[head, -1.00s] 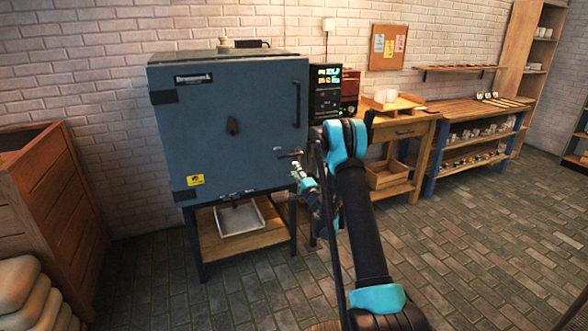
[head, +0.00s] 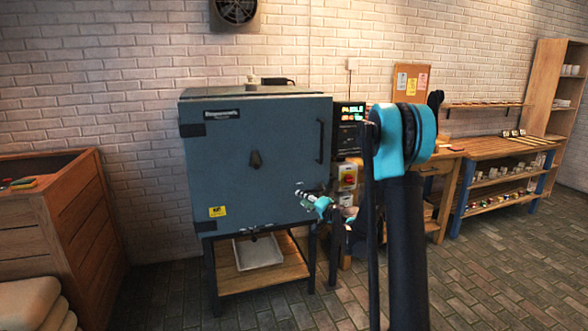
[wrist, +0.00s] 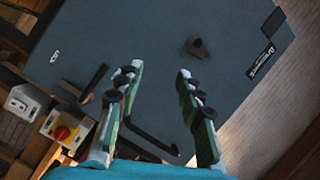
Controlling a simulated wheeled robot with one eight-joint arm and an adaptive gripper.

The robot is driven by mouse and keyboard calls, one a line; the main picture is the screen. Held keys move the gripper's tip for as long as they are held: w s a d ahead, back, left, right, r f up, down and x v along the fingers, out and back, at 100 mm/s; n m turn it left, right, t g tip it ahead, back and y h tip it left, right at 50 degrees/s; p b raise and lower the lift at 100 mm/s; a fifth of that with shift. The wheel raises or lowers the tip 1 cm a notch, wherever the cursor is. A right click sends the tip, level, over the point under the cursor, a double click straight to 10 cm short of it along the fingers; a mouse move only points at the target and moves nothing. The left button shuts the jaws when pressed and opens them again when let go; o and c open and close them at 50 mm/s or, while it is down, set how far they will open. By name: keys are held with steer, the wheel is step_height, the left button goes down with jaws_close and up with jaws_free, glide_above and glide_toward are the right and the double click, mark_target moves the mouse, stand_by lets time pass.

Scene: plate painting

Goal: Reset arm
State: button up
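My gripper (head: 312,203) is in front of the lower right part of the closed blue-grey kiln door, beside the kiln's right edge. In the wrist view my gripper (wrist: 157,72) shows its two fingers spread wide apart with nothing between them. The kiln (head: 245,165) stands on a dark metal stand, and its door also fills much of the wrist view (wrist: 150,45). My black and light-blue arm covers part of the shelves and bench to the right of the kiln.
A control panel (head: 350,113) and a red-and-yellow switch box (head: 348,177) are right of the kiln. A white tray (head: 258,252) sits on the stand's lower shelf. A wooden cabinet (head: 75,225) is at left. A workbench (head: 500,150) stands at right. Brick floor there is clear.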

steer(key=s+n+g+h, duration=0.1)
steer(key=s+n+g, duration=0.2)
steer(key=s, duration=0.7)
steer(key=s+d+f+g+h, duration=0.2)
steer(key=s+d+f+h, duration=0.1)
steer(key=s, duration=0.7)
steer(key=s+d+f+n+g+h, duration=0.1)
steer(key=s+d+f+g+h, duration=0.1)
steer(key=s+d, duration=0.5)
steer(key=s+d+f+n+g+h, duration=0.1)
steer(key=s+d+f+h, duration=0.3)
steer(key=s, duration=1.1)
step_height(320, 180, down, 3)
steer(key=shift+s+d+r+g, duration=0.25)
steer(key=shift+d+g, duration=0.25)
steer(key=shift+g, duration=0.2)
